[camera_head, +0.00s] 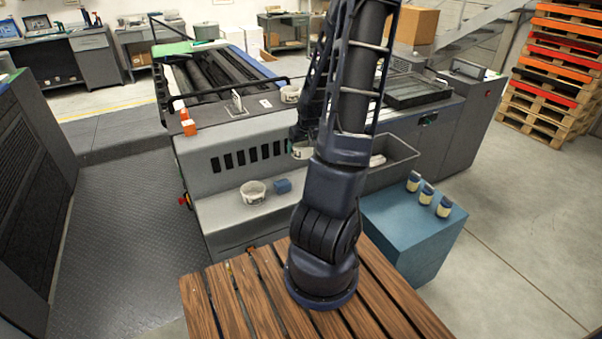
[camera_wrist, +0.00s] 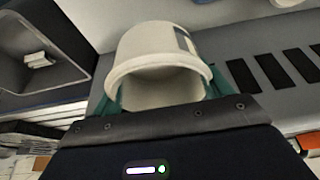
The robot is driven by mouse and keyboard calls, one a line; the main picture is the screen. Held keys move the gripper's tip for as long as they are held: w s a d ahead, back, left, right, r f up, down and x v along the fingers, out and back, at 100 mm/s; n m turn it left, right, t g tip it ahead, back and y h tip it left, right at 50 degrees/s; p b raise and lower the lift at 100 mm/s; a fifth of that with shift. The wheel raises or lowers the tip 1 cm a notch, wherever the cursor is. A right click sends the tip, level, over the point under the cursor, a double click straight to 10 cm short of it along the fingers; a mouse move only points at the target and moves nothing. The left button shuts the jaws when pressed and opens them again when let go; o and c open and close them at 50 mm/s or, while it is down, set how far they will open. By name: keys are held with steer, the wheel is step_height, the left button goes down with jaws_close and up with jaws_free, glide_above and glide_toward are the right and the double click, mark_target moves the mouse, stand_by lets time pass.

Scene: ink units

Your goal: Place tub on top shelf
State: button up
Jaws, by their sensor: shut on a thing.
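A white tub (camera_wrist: 158,48) fills the middle of the wrist view, its open rim towards the camera. My gripper (camera_wrist: 162,92) is shut on it, with a teal finger at each side. In the head view the held tub (camera_head: 301,151) shows beside my arm, partly hidden by it, in front of the press's vented face. My gripper (camera_head: 300,134) is mostly hidden there. A second white tub (camera_head: 253,192) stands on the lower ledge (camera_head: 226,211). A third tub (camera_head: 290,94) stands on the upper surface (camera_head: 215,126) of the press.
A blue block (camera_head: 283,186) lies beside the ledge tub. A grey bin (camera_head: 398,153) with a white item inside is right of my arm; it also shows in the wrist view (camera_wrist: 75,22). Several small jars (camera_head: 427,194) stand on a blue cabinet (camera_head: 400,222). Orange blocks (camera_head: 188,126) sit at the press's left corner.

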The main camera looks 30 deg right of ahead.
mark_target(307, 151)
steer(key=shift+f, duration=6.55)
steer(key=shift+f, duration=0.1)
steer(key=o, duration=0.8)
steer(key=shift+o, duration=0.2)
steer(key=shift+v, duration=5.55)
steer(key=shift+s+r, duration=0.1)
steer(key=shift+r, duration=0.35)
steer(key=shift+r, duration=0.1)
